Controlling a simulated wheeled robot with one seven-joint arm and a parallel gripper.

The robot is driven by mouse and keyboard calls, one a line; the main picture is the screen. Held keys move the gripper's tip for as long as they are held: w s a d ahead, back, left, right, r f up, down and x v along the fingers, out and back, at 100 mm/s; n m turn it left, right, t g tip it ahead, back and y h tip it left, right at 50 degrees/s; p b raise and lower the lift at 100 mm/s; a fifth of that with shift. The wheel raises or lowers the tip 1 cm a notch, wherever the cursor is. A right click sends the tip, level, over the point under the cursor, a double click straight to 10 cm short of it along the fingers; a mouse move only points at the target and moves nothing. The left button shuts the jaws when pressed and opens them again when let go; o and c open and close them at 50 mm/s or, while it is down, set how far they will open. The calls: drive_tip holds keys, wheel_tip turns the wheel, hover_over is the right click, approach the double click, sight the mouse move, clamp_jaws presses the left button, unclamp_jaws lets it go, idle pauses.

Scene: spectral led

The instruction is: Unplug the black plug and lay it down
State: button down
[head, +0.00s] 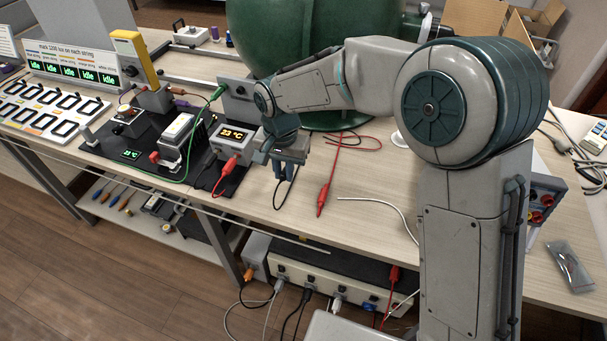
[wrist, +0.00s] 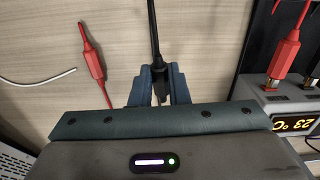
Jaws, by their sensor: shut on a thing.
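My gripper (head: 287,163) is over the wooden table, just right of the grey box with the 23 °C display (head: 232,138). In the wrist view my gripper (wrist: 160,84) has its two blue-grey fingers closed on the black plug (wrist: 158,82). The plug's black cable (wrist: 151,25) runs away from the fingers toward the top of the picture. In the head view the plug is mostly hidden by the fingers, and a black cable (head: 281,190) loops down beneath them. No socket shows around the held plug. Its height above the table is hard to tell.
A red plug (head: 225,175) sits in the display box; it also shows in the wrist view (wrist: 275,72). A loose red clip lead (head: 323,195) and a white wire (head: 375,203) lie right of my gripper. Bare tabletop (head: 300,215) lies between. A large green vessel (head: 290,50) stands behind.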

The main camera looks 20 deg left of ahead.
sight(283, 190)
drive_tip(key=shift+a, duration=0.3)
drive_tip(key=shift+f, duration=0.2)
drive_tip(key=shift+f+b, duration=1.55)
drive_tip(key=shift+f, duration=0.45)
drive_tip(key=c, duration=1.3)
unclamp_jaws()
drive_tip(key=shift+r, duration=0.1)
drive_tip(key=shift+r+p, duration=1.1)
drive_tip(key=shift+r, duration=0.35)
